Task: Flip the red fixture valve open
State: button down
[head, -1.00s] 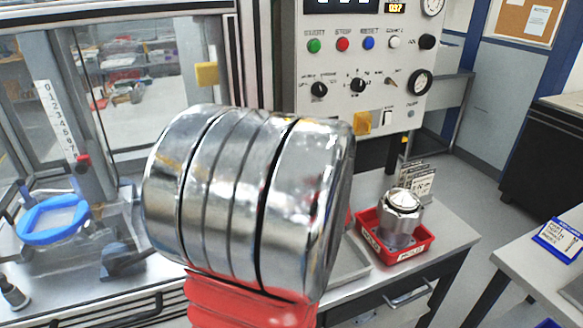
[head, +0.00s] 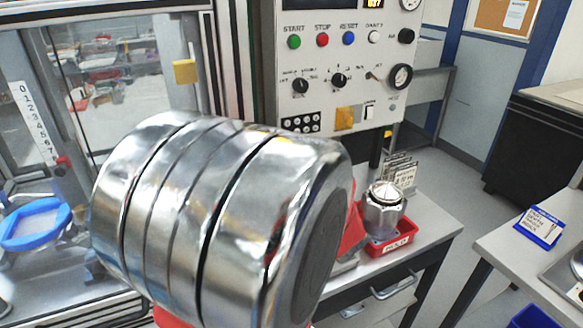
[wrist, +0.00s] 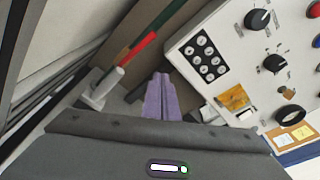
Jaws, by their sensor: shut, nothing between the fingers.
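A small red knob (head: 64,162) sits at the lower end of the numbered white scale at the left, above the blue ring; I cannot tell whether it is the fixture valve. In the wrist view a bar with red and green stretches (wrist: 143,46) runs diagonally, with a pale grey block at its lower end; I cannot tell whether this is the valve either. My gripper (wrist: 160,82) shows in the wrist view as purple fingers, shut and empty, to the right of that block. In the head view my arm's metal link hides the gripper and much of the middle.
The control panel (head: 345,62) has buttons, knobs and a gauge; it also shows at right in the wrist view (wrist: 230,35). A metal housing (head: 383,208) stands in a red tray (head: 392,246) on a bench. A blue ring (head: 36,227) is at left.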

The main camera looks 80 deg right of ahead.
jog(key=shift+v, duration=1.1)
jog(key=shift+w+a+f, duration=0.1)
jog(key=shift+w, duration=0.1)
